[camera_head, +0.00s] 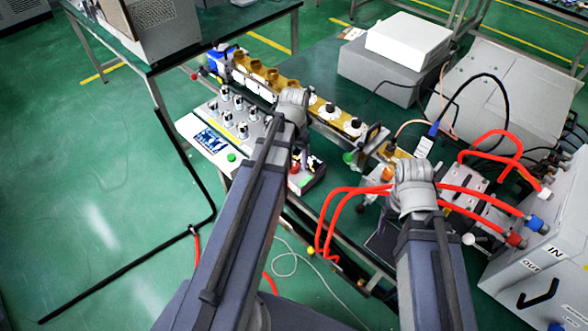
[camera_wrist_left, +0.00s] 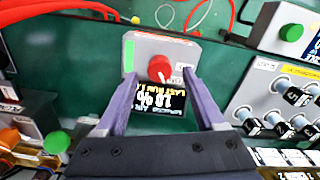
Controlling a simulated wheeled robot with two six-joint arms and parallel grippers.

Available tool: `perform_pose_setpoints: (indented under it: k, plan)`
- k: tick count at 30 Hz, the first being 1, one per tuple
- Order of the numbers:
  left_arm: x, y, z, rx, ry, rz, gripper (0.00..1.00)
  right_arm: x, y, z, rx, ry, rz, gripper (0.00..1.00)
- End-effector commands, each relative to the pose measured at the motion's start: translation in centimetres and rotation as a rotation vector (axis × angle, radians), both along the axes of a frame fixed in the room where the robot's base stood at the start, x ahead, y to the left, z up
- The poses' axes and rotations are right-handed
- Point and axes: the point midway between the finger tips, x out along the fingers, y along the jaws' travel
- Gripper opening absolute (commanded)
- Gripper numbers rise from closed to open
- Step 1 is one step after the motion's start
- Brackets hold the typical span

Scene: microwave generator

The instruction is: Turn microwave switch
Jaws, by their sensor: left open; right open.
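A small light-grey box with a red round knob (camera_wrist_left: 160,68) and a dark display (camera_wrist_left: 158,96) is centred in the left wrist view. The red knob (camera_head: 294,167) also shows in the head view, just below my left wrist. My left gripper (camera_wrist_left: 160,76) is open, with one purple finger on each side of the knob. I cannot tell whether the fingers touch the box. In the head view the left fingers are mostly hidden by the arm. My right gripper (camera_head: 376,198) is open, mostly hidden by its wrist, near the red hoses.
A panel of metal switches (camera_head: 232,112) with a green button (camera_head: 231,157) is close left of my left gripper. Red hoses (camera_head: 478,209) run to a grey unit (camera_head: 540,262) at right. Open green floor (camera_head: 95,200) is at left.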

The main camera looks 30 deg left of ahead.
Motion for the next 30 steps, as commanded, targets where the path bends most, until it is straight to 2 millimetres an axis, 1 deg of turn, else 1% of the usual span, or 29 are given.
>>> perform_pose_setpoints:
  k: [1, 4, 14, 17, 30]
  plan:
    - [0.01, -0.01, -1.22, 0.000, 0.000, 0.000, 0.71, 0.00, 0.00, -1.22, 0.000, 0.000, 0.000, 0.69]
    - [0.01, -0.01, -1.88, 0.000, 0.000, 0.000, 0.71, 0.00, 0.00, -1.88, 0.000, 0.000, 0.000, 0.69]
    - [0.00, -0.01, -1.96, 0.000, 0.000, 0.000, 0.71, -0.01, 0.00, -1.95, 0.000, 0.000, 0.000, 0.69]
    - [0.01, -0.01, -1.96, 0.000, 0.000, 0.000, 0.62, -0.01, 0.00, -1.95, 0.000, 0.000, 0.000, 0.69]
    - [0.00, -0.01, -1.96, 0.000, 0.000, 0.000, 0.12, 0.00, 0.00, -1.96, 0.000, 0.000, 0.000, 0.69]
